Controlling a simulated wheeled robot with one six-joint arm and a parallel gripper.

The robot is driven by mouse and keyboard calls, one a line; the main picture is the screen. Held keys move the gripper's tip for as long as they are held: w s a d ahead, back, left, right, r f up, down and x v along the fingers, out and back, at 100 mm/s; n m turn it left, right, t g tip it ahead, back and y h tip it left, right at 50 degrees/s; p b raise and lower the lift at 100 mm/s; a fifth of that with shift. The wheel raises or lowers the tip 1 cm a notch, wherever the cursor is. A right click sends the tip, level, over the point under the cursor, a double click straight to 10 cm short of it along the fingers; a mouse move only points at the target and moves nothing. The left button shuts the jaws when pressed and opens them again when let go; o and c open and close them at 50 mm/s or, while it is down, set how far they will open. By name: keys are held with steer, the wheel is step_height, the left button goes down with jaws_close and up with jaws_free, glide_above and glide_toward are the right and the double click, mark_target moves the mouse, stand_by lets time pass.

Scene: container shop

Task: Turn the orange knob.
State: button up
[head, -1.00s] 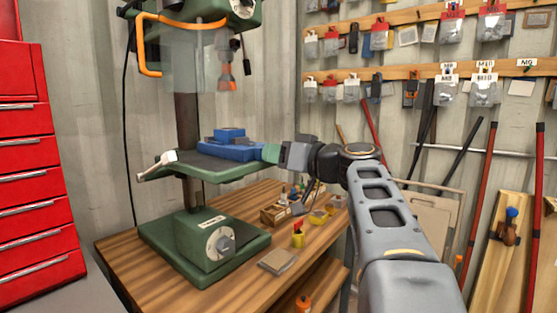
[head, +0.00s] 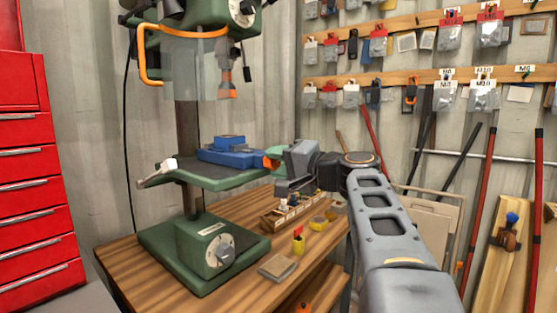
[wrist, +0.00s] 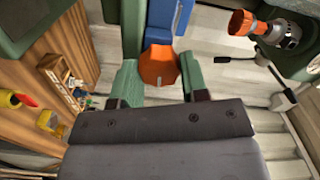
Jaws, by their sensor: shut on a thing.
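The orange knob (head: 271,163) is at the right end of a blue vise (head: 224,152), which sits on the green drill press table (head: 213,181). In the wrist view the knob (wrist: 159,66) lies between the two green finger pads, with the vise body (wrist: 181,22) beyond it. My gripper (wrist: 158,78) is shut on the knob from its right side. In the head view my gripper (head: 277,157) hides part of the knob.
The drill chuck (head: 225,77) with an orange tip hangs above the vise behind a clear guard. A wooden tray (head: 292,213) of small items and a yellow container (head: 298,243) stand on the bench below. Red drawers (head: 28,180) are at left.

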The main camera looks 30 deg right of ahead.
steer(key=shift+r+m+p, duration=0.1)
steer(key=shift+m+p, duration=3.2)
steer(key=shift+m, duration=3.1)
steer(key=o, duration=0.9)
steer(key=p+v, duration=0.1)
steer(key=v, duration=1.3)
steer(key=shift+w, duration=0.1)
